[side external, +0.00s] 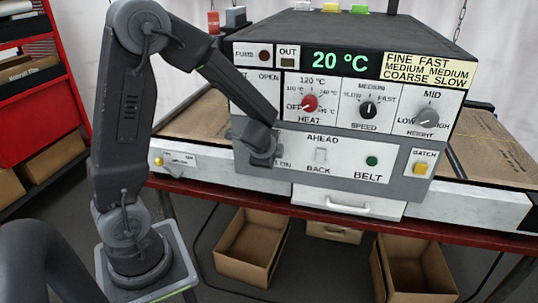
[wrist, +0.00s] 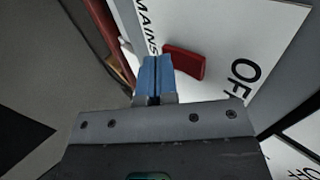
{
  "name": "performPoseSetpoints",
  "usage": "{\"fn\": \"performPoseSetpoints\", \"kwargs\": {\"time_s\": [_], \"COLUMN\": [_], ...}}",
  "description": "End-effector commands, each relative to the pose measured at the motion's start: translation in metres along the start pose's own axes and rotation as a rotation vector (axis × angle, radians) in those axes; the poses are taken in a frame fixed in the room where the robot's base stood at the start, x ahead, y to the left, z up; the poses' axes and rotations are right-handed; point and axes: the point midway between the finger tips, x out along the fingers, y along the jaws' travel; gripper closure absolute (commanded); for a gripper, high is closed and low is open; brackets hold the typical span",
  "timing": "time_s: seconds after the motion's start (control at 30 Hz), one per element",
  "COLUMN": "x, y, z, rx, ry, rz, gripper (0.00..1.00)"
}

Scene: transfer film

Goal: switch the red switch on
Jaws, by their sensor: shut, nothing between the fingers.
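The red switch (wrist: 184,62) shows in the wrist view on a white panel, between the labels MAINS and OFF. My gripper (wrist: 156,75) has blue fingertips that are shut together with nothing between them. The fingertips are beside the switch, just left of it in the wrist view; I cannot tell whether they touch it. In the side view my gripper (side external: 262,153) is at the left part of the machine's lower front panel, and my arm hides the red switch there.
The lower panel also has a white AHEAD/BACK switch (side external: 320,156), a green BELT button (side external: 372,161) and a yellow BATCH button (side external: 421,168). Above are a red HEAT knob (side external: 309,102), a SPEED knob (side external: 368,109) and a HEIGHT knob (side external: 427,120). Open cardboard boxes (side external: 222,262) stand below.

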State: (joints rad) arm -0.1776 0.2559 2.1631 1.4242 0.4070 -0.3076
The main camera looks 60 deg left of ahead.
Motion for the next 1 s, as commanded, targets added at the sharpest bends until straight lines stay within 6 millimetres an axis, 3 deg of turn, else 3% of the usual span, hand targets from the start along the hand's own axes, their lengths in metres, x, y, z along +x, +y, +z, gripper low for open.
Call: {"fn": "performPoseSetpoints", "kwargs": {"time_s": [0.57,1.0], "x": [0.004,-0.008], "y": [-0.003,-0.014], "z": [0.0,0.0], "rx": [-0.001,-0.003], "ry": [0.0,0.0], "rz": [-0.001,-0.003], "gripper": [1.0,1.0]}}
